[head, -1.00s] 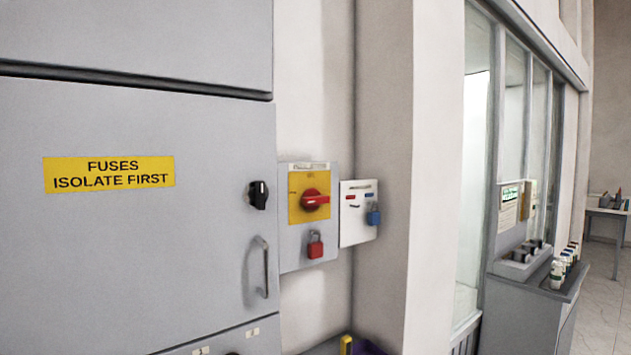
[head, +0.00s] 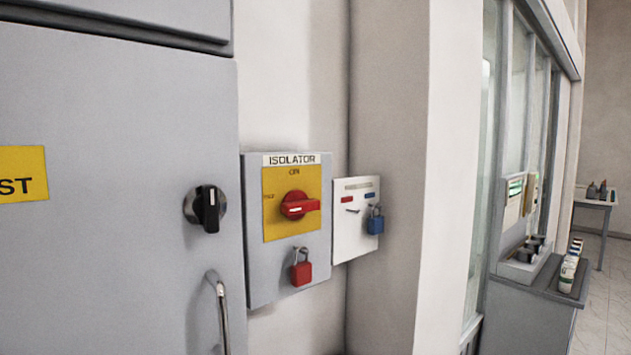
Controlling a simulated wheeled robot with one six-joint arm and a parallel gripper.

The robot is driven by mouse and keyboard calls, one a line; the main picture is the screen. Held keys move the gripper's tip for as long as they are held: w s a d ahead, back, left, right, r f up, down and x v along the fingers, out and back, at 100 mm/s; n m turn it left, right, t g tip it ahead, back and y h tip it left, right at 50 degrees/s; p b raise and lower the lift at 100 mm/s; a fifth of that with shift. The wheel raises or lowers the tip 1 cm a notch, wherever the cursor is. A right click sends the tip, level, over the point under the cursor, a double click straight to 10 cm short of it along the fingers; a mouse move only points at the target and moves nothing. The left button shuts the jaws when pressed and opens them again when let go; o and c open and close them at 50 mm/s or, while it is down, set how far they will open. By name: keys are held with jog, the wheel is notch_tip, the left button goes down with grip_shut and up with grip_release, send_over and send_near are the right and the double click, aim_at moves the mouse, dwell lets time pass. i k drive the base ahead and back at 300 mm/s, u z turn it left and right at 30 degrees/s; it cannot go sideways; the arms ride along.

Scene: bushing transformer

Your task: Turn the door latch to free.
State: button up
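The door latch (head: 207,208) is a black knob with a raised grip on a round dark plate, near the right edge of the grey cabinet door (head: 120,130). Its grip stands upright, with a small white mark near the top. The door is flush with its frame as far as I can see. A metal pull handle (head: 220,310) sits below the latch, cut off by the bottom edge. My gripper is not in the head view.
Right of the door is the isolator (head: 297,206), its red handle pointing right, with a red padlock (head: 301,272) below. A white panel (head: 352,215) carries a blue padlock (head: 375,222). A grey counter (head: 535,290) with bottles stands beyond the wall at right.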

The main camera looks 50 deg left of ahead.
aim_at(206, 206)
jog(key=z, duration=0.15)
jog(key=k, duration=0.9)
jog(key=u, duration=1.6)
